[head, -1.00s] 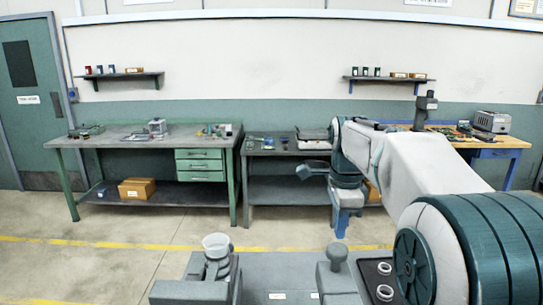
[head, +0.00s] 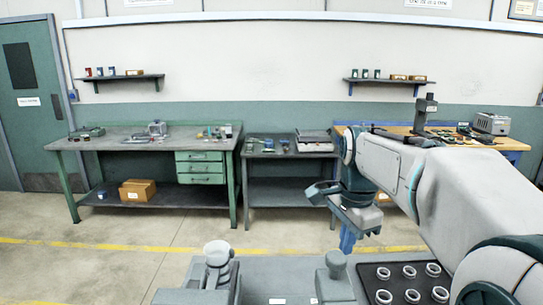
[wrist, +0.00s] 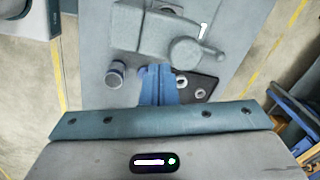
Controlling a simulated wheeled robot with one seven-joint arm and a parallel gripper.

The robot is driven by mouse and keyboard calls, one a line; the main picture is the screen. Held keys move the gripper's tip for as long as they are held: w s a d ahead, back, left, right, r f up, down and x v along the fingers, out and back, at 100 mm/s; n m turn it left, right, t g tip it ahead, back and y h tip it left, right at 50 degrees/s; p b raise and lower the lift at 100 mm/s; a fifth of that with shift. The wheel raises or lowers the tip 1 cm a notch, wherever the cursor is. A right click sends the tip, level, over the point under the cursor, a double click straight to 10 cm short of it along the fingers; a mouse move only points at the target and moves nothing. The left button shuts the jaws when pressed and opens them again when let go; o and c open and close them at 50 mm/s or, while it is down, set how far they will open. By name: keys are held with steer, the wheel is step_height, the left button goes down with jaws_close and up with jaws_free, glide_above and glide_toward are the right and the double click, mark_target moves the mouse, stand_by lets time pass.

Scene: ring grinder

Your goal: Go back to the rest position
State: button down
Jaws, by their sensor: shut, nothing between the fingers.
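My gripper shows in the head view as blue fingers (head: 347,240) below the dark wrist, right of centre, over the floor beyond the grey deck. In the wrist view the blue fingers (wrist: 158,84) are together and hold nothing. The arm reaches in from the right side of the head view, bent at the elbow. A black tray (head: 388,270) with several pale rings (head: 412,296) lies on the deck below the arm. In the wrist view the fingers hide part of this tray (wrist: 207,84).
A green-legged workbench (head: 130,145) stands at the left. A grey table (head: 285,153) is in the middle, and a wooden-topped bench (head: 510,143) is at the right behind the arm. Two wall shelves (head: 122,77) hang above. Open floor (head: 130,260) lies before the benches.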

steer(key=s+f+n+t, duration=0.1)
steer(key=s+f+n, duration=0.3)
steer(key=s+n, duration=0.3)
steer(key=s+f+n+t, duration=0.2)
steer(key=s+f+n, duration=0.3)
steer(key=s+n, duration=0.2)
steer(key=shift+s+a+f, duration=0.15)
steer(key=shift+s+f, duration=0.05)
steer(key=shift+s, duration=1.05)
